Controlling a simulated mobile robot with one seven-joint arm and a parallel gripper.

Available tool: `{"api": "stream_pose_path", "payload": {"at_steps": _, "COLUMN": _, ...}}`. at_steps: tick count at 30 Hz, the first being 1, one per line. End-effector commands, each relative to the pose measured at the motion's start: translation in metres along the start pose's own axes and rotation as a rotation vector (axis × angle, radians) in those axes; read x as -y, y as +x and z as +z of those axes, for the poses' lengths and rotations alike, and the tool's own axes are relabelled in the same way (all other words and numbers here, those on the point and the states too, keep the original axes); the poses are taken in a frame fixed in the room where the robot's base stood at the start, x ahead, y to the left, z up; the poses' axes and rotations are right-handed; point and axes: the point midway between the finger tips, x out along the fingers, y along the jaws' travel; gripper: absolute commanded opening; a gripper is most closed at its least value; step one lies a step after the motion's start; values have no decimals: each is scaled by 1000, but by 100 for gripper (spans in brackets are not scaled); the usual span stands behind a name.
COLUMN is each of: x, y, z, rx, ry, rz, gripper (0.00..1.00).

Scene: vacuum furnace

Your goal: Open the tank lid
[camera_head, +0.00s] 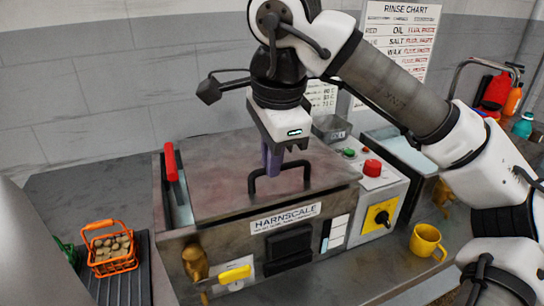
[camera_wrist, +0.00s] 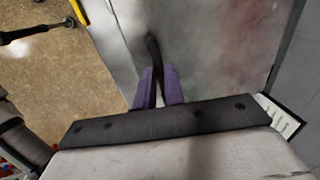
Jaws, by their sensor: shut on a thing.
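The tank lid (camera_head: 225,165) is a flat grey-brown metal plate on top of the tank labelled HARNSCALE (camera_head: 285,220). It looks closed, lying about flat. A black bar handle (camera_head: 282,181) stands up near its front edge. My gripper (camera_head: 271,170) points down at the handle, and its purple fingers are shut around the bar near its back-left part. In the wrist view the fingers (camera_wrist: 159,88) close on the black handle (camera_wrist: 153,55), with the lid surface (camera_wrist: 215,45) beyond. The exact contact is partly hidden by the fingers.
A red-handled lever (camera_head: 171,162) stands at the tank's left edge. A control box with a red button (camera_head: 372,168) and yellow switch (camera_head: 381,215) adjoins on the right. A yellow mug (camera_head: 426,241) stands at right front. An orange basket (camera_head: 110,250) sits at left.

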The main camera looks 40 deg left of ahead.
Motion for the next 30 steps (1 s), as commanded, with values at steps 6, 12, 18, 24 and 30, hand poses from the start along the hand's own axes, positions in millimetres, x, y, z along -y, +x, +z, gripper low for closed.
{"api": "stream_pose_path", "payload": {"at_steps": 6, "x": 22, "y": -39, "z": 0, "rx": -1, "ry": 4, "rz": -5, "gripper": 0}}
{"api": "stream_pose_path", "payload": {"at_steps": 12, "x": 54, "y": -76, "z": -1, "rx": -1, "ry": 7, "rz": -7, "gripper": 0}}
{"api": "stream_pose_path", "payload": {"at_steps": 18, "x": 94, "y": -105, "z": -1, "rx": -1, "ry": 6, "rz": -6, "gripper": 0}}
{"api": "stream_pose_path", "payload": {"at_steps": 24, "x": 139, "y": -123, "z": 0, "rx": 0, "ry": 6, "rz": -6, "gripper": 0}}
{"api": "stream_pose_path", "payload": {"at_steps": 30, "x": 184, "y": -133, "z": 1, "rx": 2, "ry": 5, "rz": -5, "gripper": 0}}
